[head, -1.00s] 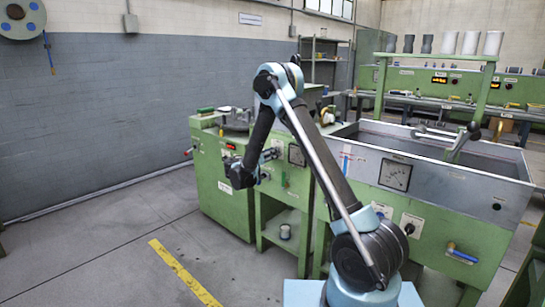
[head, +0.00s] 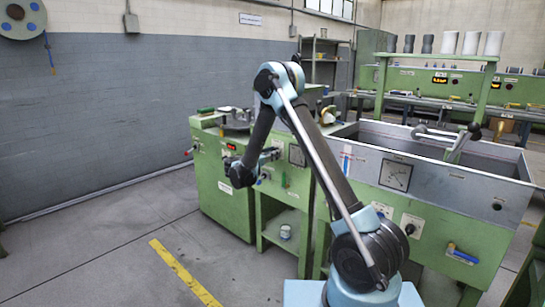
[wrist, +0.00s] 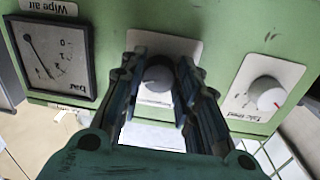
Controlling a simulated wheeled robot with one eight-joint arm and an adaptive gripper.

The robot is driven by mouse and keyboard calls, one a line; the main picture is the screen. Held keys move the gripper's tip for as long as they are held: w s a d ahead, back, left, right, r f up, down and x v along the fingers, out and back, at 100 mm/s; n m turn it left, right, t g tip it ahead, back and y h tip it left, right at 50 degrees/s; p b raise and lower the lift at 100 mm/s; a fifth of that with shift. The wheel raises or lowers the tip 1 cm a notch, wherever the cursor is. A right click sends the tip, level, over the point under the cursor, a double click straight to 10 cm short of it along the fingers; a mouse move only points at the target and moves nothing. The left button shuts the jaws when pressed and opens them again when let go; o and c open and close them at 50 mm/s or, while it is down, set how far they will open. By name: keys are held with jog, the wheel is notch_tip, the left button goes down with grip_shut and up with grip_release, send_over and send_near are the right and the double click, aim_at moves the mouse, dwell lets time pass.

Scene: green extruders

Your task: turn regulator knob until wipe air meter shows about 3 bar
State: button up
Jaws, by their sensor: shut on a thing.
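The regulator knob (wrist: 158,77) is dark and round, on a white plate on the green machine panel. My gripper (wrist: 160,85) is shut on it, one finger on each side; the fingers hide its edges. In the head view, my gripper (head: 272,155) is at the left machine's front. The wipe air meter (wrist: 54,58) is a square grey dial beside the knob, upside down in the wrist view. Its dark needle slants, but I cannot read its value exactly. The meter (head: 297,155) is small and partly behind my arm in the head view.
A long metal trough (head: 440,165) stands right of my arm. The floor (head: 100,255) at the left is clear apart from a yellow line.

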jog(key=o, duration=1.1)
jog(key=shift+w+f, duration=0.1)
jog(key=shift+c, duration=0.2)
jog(key=v, duration=1.2)
